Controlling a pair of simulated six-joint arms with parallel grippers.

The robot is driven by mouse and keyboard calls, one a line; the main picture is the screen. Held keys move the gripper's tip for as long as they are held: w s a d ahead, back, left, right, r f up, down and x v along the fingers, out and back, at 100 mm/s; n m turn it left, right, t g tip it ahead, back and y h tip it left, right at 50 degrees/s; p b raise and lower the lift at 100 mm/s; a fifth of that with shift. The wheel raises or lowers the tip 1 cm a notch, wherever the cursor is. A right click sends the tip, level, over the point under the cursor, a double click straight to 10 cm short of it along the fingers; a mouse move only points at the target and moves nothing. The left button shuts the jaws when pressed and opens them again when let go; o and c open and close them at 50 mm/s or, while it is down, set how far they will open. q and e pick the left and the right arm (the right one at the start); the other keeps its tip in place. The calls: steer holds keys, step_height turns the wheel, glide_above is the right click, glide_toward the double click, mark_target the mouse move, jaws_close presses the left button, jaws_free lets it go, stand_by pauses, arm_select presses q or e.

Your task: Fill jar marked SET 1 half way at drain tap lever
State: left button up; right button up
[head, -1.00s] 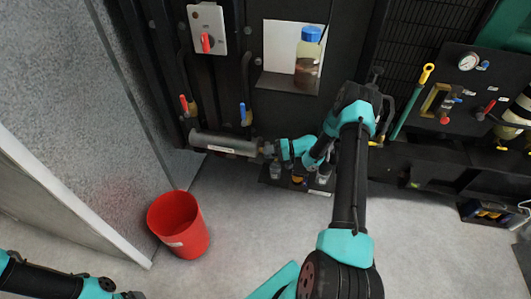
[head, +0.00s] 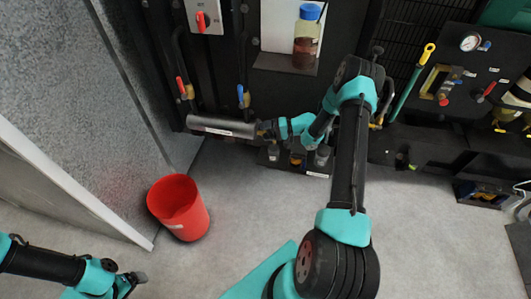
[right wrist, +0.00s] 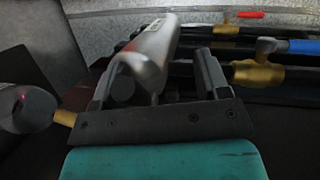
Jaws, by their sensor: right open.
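My right gripper (head: 266,130) is at the right end of a grey horizontal cylinder (head: 222,125). In the right wrist view the gripper (right wrist: 160,80) is open, and the silver cylinder (right wrist: 155,52) shows between and beyond its fingers. I cannot make out the drain tap lever for certain. Below the gripper, small jars stand on a dark labelled tray (head: 317,174): a left jar (head: 273,153), a middle jar with amber content (head: 296,159) and a right jar (head: 322,156). Their marks are too small to read. My left gripper (head: 137,280) is low at the left, away from the jars; its jaws are unclear.
A red bucket (head: 180,208) stands on the floor at left, near the grey wall. Red (head: 181,87) and blue (head: 241,95) valve handles are above the cylinder. A blue-capped bottle (head: 306,40) stands on a shelf. The floor in the middle is clear.

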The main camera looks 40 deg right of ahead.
steer(key=o, duration=0.4)
steer(key=shift+s+a+r, duration=0.1)
steer(key=shift+s+r, duration=0.05)
steer(key=shift+r, duration=0.7)
steer(key=shift+o, duration=0.9)
steer(key=s+a, duration=0.2)
steer(key=s, duration=0.1)
steer(key=shift+s+a+r, duration=0.2)
steer(key=shift+a, duration=0.2)
steer(key=shift+s+a+r, duration=0.15)
steer(key=shift+s+a, duration=0.3)
steer(key=shift+s, duration=0.15)
steer(key=c, duration=0.6)
steer(key=s+a, duration=0.4)
steer(key=s, duration=0.1)
steer(key=s+a, duration=0.2)
steer(key=shift+s+a+r, duration=0.15)
steer(key=shift+s+r, duration=0.05)
steer(key=shift+r, duration=0.05)
steer(key=shift+c, duration=0.4)
